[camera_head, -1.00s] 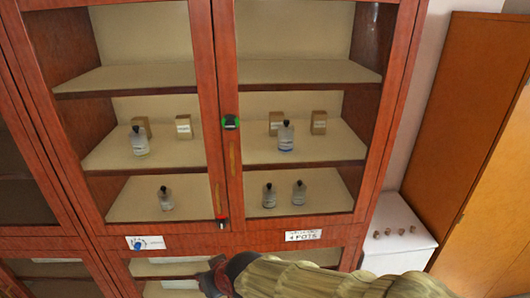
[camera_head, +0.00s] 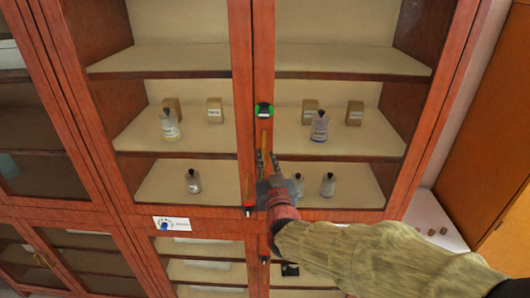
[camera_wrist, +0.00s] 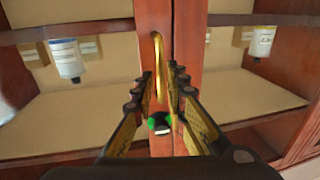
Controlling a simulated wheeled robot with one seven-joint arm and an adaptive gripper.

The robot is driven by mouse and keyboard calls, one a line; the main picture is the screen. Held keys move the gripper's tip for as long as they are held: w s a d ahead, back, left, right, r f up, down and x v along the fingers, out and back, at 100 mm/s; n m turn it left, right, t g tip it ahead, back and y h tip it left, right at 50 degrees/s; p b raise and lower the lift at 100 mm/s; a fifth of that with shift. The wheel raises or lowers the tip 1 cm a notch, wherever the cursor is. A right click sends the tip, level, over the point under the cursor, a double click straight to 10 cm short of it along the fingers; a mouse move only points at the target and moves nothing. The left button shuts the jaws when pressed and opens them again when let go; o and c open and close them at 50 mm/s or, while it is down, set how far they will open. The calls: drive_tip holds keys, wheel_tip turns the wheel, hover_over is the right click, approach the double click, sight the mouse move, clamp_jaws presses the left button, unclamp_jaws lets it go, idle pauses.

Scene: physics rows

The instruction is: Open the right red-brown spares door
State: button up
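The right red-brown glass door (camera_head: 345,208) of the upper cabinet is closed. Its upright brass handle (camera_head: 263,136) is on the door's left edge, and also shows in the wrist view (camera_wrist: 158,55), which looks upside down. My gripper (camera_head: 265,163) is at the lower part of this handle. In the wrist view my gripper (camera_wrist: 162,75) has its two fingers apart, one on each side of the handle's line. I cannot tell whether they touch it. My arm hides the sign plate below the door, and no spares label is readable.
A black latch with a green ring (camera_head: 263,110) sits above the handle. Bottles (camera_head: 319,127) and small boxes (camera_head: 355,113) stand on shelves behind the glass. An orange-brown cabinet (camera_head: 480,140) stands to the right.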

sight(264, 154)
drive_tip(key=shift+w+a, duration=0.2)
drive_tip(key=shift+w, duration=0.85)
drive_tip(key=shift+w+a, duration=0.15)
drive_tip(key=shift+w, duration=0.85)
clamp_jaws()
drive_tip(key=shift+s, duration=0.15)
